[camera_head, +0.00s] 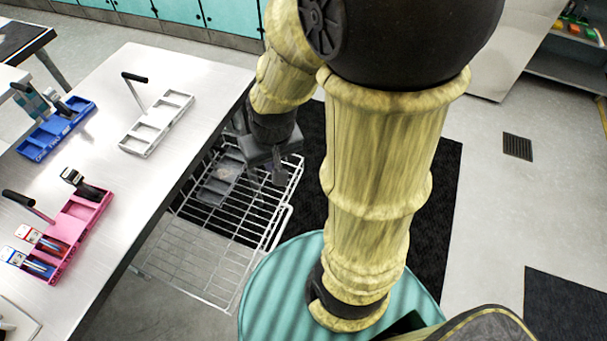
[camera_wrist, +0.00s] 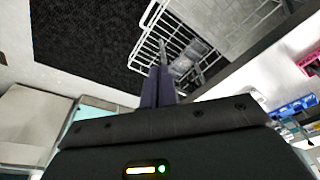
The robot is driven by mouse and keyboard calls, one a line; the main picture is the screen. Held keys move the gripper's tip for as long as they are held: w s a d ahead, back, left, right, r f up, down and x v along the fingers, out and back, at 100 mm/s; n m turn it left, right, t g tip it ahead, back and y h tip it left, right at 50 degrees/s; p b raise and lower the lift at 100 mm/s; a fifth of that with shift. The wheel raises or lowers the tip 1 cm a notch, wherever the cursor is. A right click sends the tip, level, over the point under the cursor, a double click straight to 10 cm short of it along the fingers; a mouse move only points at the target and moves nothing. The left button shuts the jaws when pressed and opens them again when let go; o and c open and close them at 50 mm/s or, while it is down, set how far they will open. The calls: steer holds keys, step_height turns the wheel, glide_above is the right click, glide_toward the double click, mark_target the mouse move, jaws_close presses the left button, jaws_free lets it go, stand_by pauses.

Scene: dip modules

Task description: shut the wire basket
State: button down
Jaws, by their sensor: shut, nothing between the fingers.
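The wire basket (camera_head: 205,262) is a pulled-out wire drawer under the table's right side, with a grey tray (camera_head: 220,182) lying in its far part. My gripper (camera_head: 277,176) is at the far right part of the basket in the head view, and its fingers overlap the basket's wires there. In the wrist view the fingers (camera_wrist: 158,84) are together and empty, pointing at the basket (camera_wrist: 150,50). I cannot tell whether they touch the wire. The grey tray shows in the wrist view too (camera_wrist: 186,66).
The white table (camera_head: 107,175) stands to the left of the basket. It bears a blue tray (camera_head: 55,130), a pink tray (camera_head: 80,215) and a white tray (camera_head: 157,123). A black mat (camera_head: 432,200) lies on the floor to the right. Teal cabinets (camera_head: 180,10) line the back.

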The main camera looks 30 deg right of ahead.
steer(key=w+d+f+m+t+y+b, duration=0.2)
steer(key=w+d+f+m+b, duration=0.1)
steer(key=d+f+m, duration=0.8)
steer(key=w+d+f+m+t+y+b, duration=0.2)
steer(key=w+d+f+m+y+b, duration=0.1)
steer(key=d+f+m, duration=0.9)
step_height(320, 180, down, 7)
steer(key=m, duration=0.4)
steer(key=shift+d+t+b, duration=0.25)
steer(key=shift+t+b, duration=0.15)
steer(key=shift+f, duration=0.1)
steer(key=p, duration=0.2)
glide_toward(296, 175)
steer(key=shift+d+f+x, duration=0.15)
steer(key=shift+x, duration=1.5)
steer(key=shift+d+f+x, duration=0.15)
steer(key=shift+x, duration=1.5)
